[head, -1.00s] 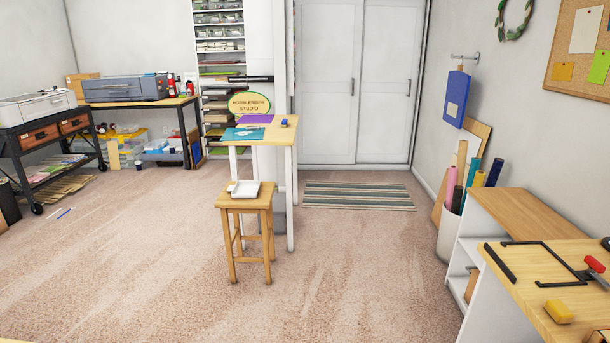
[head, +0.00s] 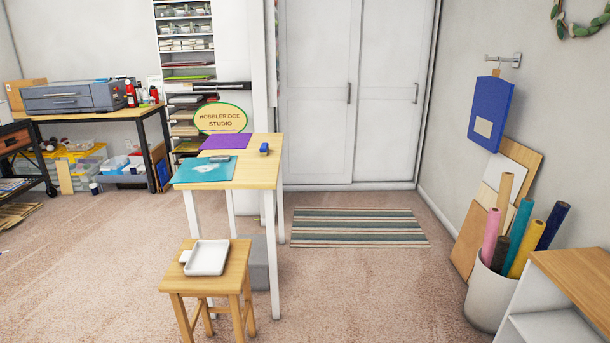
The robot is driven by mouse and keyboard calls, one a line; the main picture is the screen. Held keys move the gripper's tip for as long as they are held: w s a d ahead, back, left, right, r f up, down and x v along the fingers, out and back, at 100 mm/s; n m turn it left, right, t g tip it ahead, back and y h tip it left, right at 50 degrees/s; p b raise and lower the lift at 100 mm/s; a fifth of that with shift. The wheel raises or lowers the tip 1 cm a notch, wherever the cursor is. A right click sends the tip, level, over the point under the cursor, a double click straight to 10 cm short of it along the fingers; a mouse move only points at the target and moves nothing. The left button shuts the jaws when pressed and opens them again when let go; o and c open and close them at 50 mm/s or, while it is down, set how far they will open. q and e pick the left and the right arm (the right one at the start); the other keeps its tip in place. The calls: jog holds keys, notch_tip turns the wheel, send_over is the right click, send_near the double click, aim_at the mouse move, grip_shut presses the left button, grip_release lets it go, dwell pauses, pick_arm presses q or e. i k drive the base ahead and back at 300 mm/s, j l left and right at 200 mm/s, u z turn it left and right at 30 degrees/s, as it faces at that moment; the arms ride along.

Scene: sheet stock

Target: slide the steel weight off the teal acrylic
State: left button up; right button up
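In the head view, a teal acrylic sheet (head: 204,172) lies flat on the near part of a tall narrow wooden-topped table (head: 262,174). A small grey block (head: 220,159), which looks like the steel weight, rests on the sheet's far part; it is too small to make out well. A pale mark shows on the sheet beside it. A purple sheet (head: 226,141) lies behind the teal one, and a small blue object (head: 264,148) sits at the table's right edge. Neither of my grippers is in view.
A wooden stool (head: 222,276) with a white tray (head: 207,258) stands in front of the table. A striped mat (head: 357,228) lies right of it. A bin of coloured rolls (head: 489,296) and a shelf unit (head: 575,270) stand at the right. The carpet between is clear.

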aim_at(214, 158)
jog(key=i+j, duration=0.4)
jog(key=j, duration=0.15)
jog(key=i+j, duration=0.4)
jog(key=i+j+u, duration=0.1)
jog(key=j, duration=0.5)
jog(key=j+u, duration=0.1)
jog(key=j, duration=0.5)
jog(key=i+j+z, duration=0.1)
jog(key=i+j, duration=0.25)
jog(key=i+j+z, duration=0.1)
jog(key=i+j, duration=0.25)
jog(key=j, duration=0.15)
jog(key=i+j+z, duration=0.15)
jog(key=i+j, duration=0.15)
jog(key=j, duration=0.15)
jog(key=i+j+z, duration=0.1)
jog(key=i+j, duration=0.25)
jog(key=k+j, duration=0.05)
jog(key=j, duration=0.05)
